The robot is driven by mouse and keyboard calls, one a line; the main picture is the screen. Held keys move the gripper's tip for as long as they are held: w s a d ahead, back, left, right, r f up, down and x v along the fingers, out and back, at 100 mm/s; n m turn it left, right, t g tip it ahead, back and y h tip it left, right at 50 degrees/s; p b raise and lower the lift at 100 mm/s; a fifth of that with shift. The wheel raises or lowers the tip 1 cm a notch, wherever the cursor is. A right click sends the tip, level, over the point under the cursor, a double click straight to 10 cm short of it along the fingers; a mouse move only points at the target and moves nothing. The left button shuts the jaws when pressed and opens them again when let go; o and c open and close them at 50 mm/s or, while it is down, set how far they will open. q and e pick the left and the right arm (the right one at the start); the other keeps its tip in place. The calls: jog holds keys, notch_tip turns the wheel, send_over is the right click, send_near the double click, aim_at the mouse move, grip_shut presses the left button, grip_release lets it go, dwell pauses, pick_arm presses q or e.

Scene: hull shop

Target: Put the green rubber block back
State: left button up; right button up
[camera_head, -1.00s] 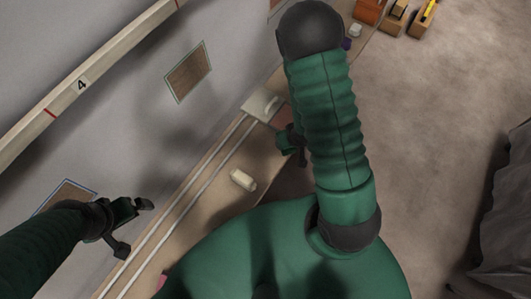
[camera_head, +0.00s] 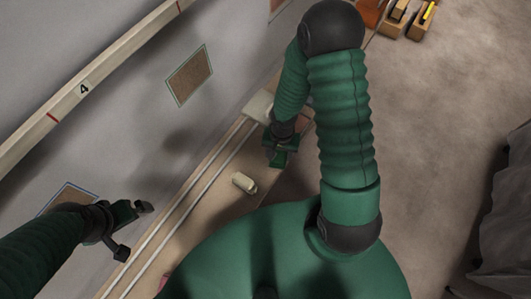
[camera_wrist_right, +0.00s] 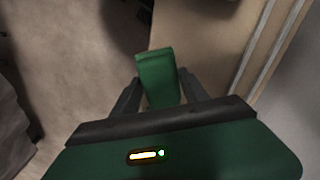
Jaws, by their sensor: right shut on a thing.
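The green rubber block (camera_wrist_right: 158,78) is between the two dark fingers of my right gripper (camera_wrist_right: 158,92) in the right wrist view. The gripper is shut on it, and the block sticks out past the fingertips. In the head view my right gripper (camera_head: 278,152) is over the narrow bench, beyond the small cream block. The green block is hard to tell from the green gripper there. My left gripper (camera_head: 133,229) is at the lower left, with its fingers apart and nothing between them.
A cream block (camera_head: 243,183) lies on the bench (camera_head: 216,205) beside two pale rails (camera_head: 203,181). A pale object (camera_head: 257,106) is farther along the bench. Orange and wooden boxes (camera_head: 398,14) are at the top right. Grey draped cloth (camera_head: 505,225) hangs at the right. Open floor lies between.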

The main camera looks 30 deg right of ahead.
aim_at(265, 158)
jog(key=w+a, duration=0.1)
jog(key=w, duration=0.1)
jog(key=w+a+f, duration=0.1)
jog(key=w+a, duration=0.1)
jog(key=shift+a, duration=0.1)
notch_tip(265, 158, down, 3)
jog(key=shift+r+b, duration=0.1)
jog(key=shift+b, duration=0.5)
jog(key=shift+d, duration=0.2)
jog(key=shift+c, duration=0.7)
jog(key=shift+f, duration=0.25)
jog(key=o, duration=1.4)
jog(key=shift+a+r, duration=0.1)
jog(key=shift+c, duration=0.2)
